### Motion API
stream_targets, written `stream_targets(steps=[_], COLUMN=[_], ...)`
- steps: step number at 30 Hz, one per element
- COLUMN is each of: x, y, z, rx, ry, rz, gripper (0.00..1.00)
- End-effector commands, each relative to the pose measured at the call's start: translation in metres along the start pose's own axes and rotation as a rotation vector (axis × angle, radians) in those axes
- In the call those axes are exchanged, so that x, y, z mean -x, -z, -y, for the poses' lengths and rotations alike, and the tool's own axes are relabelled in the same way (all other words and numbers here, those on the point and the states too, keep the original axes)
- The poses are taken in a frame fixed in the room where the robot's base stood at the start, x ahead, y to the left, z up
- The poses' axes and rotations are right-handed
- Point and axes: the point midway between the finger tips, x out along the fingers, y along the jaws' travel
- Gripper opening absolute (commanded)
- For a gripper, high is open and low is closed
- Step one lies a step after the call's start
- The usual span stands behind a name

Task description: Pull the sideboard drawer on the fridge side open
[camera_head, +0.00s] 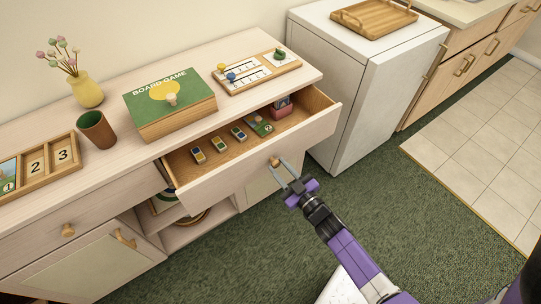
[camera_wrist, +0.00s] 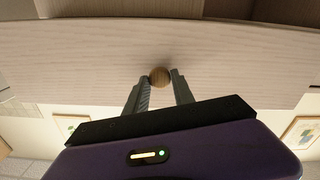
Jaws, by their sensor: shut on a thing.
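The sideboard (camera_head: 120,160) is pale wood and stands along the wall. Its drawer on the fridge side (camera_head: 235,168) is pulled well out, and its inside shows. The fridge (camera_head: 365,85) is white and stands just right of the sideboard. My gripper (camera_head: 283,170) is at the drawer front, shut on its round wooden knob (camera_head: 274,162). In the wrist view the knob (camera_wrist: 160,76) sits between the two grey fingers (camera_wrist: 159,82). The other drawer (camera_head: 75,228), at the left, is closed.
On the sideboard top are a board game box (camera_head: 170,104), a brown cup (camera_head: 97,129), a yellow vase (camera_head: 87,91), a number tray (camera_head: 40,165) and a wooden game board (camera_head: 256,73). A wooden tray (camera_head: 374,17) lies on the fridge. Green carpet (camera_head: 430,210) in front is clear.

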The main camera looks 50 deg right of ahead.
Motion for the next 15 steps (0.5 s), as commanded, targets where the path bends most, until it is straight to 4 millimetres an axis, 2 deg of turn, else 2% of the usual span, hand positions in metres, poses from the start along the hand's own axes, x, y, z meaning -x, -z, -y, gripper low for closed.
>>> stream_targets(steps=[1, 6, 15], x=[0.011, 0.041, 0.079], y=[0.0, 0.0, 0.0], z=[0.0, 0.001, 0.001], rx=[0.0, 0.0, -0.001], ry=[0.001, 0.002, 0.001], rz=[0.001, 0.001, 0.0], gripper=[0.0, 0.0, 0.0])
